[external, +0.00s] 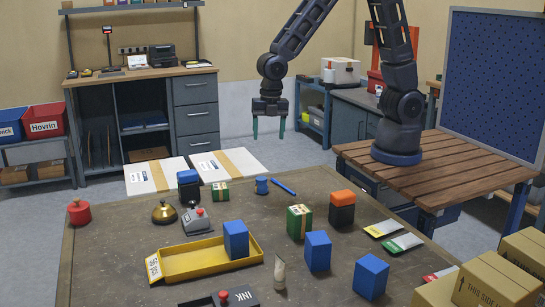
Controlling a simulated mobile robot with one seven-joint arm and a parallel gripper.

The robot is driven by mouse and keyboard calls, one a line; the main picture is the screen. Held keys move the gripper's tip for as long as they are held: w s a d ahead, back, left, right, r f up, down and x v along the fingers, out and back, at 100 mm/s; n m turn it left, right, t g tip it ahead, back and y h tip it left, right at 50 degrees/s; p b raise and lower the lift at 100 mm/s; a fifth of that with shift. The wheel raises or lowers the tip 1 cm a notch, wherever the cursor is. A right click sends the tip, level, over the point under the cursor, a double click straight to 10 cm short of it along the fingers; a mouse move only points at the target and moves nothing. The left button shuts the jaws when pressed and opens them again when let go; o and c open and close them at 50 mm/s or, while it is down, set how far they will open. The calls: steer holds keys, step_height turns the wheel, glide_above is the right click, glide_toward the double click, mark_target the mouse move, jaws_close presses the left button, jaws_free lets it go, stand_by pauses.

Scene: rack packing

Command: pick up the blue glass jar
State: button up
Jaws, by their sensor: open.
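A small rounded blue item (261,186), which looks like the blue glass jar, stands toward the back of the brown worktable (130,250). A blue stick (284,187) lies just to its right. I cannot make out whether the item is glass. My gripper (269,131) points down in the air, high above the table's back edge. Its two teal fingers are apart with nothing between them. In the picture it is above the small blue item, clearly apart from it.
A yellow tray (182,276) has a blue block (236,239) at its right end. Blue blocks (318,251) (370,276), a green box (299,221) and an orange-topped black block (342,208) stand right of it. A brass bell (165,212) and a blue-topped black block (188,185) stand left of the small blue item.

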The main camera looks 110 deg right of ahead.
mark_target(261, 178)
steer(key=f, duration=0.2)
steer(key=w+f+n, duration=0.1)
steer(key=f, duration=0.1)
steer(key=w+f+n, duration=0.1)
steer(key=f, duration=0.2)
steer(key=shift+w+d+g, duration=0.25)
steer(key=shift+d+g, duration=0.05)
steer(key=shift+d, duration=0.05)
steer(key=shift+a+f, duration=0.1)
steer(key=shift+f, duration=5.35)
steer(key=shift+c, duration=0.5)
steer(key=c, duration=1.1)
